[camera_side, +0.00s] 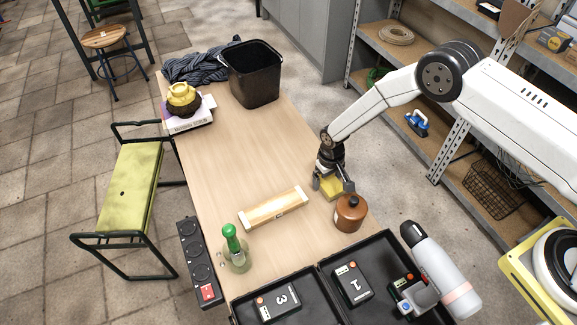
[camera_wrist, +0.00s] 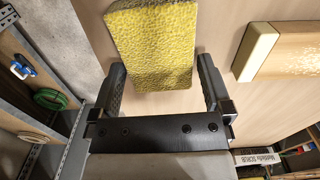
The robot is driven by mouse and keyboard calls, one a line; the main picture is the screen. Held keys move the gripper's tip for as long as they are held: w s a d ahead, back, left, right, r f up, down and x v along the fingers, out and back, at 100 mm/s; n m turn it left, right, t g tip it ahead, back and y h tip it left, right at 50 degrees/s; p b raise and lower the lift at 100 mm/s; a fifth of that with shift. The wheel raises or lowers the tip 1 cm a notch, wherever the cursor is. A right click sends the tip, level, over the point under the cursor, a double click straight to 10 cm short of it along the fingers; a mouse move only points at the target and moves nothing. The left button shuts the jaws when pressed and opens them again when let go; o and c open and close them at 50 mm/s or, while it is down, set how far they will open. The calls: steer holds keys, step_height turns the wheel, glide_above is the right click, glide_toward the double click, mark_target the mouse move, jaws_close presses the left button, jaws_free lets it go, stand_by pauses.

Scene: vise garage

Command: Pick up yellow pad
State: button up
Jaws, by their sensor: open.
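The yellow pad (camera_wrist: 155,45) is a rough-textured sponge-like block lying on the wooden table (camera_side: 215,125). In the wrist view it sits at the top, ahead of and partly between the fingers. My gripper (camera_wrist: 157,80) is open, with one finger on each side and nothing clamped. In the side view my gripper (camera_side: 334,190) is low over the table's right edge, and the pad (camera_side: 330,186) shows between the fingers, partly covered by them. I cannot tell whether a finger touches the pad.
A brown round jar (camera_side: 350,213) stands close beside my gripper. A pale wooden block (camera_side: 273,208) lies to its left. A black bin (camera_side: 255,75) stands at the back. The table's middle is clear.

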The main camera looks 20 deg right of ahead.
mark_target(327, 179)
steer(key=shift+f, duration=0.35)
steer(key=c, duration=0.9)
steer(key=shift+c, duration=0.2)
steer(key=shift+r, duration=0.1)
step_height(327, 179, up, 10)
stand_by(0.4)
stand_by(0.4)
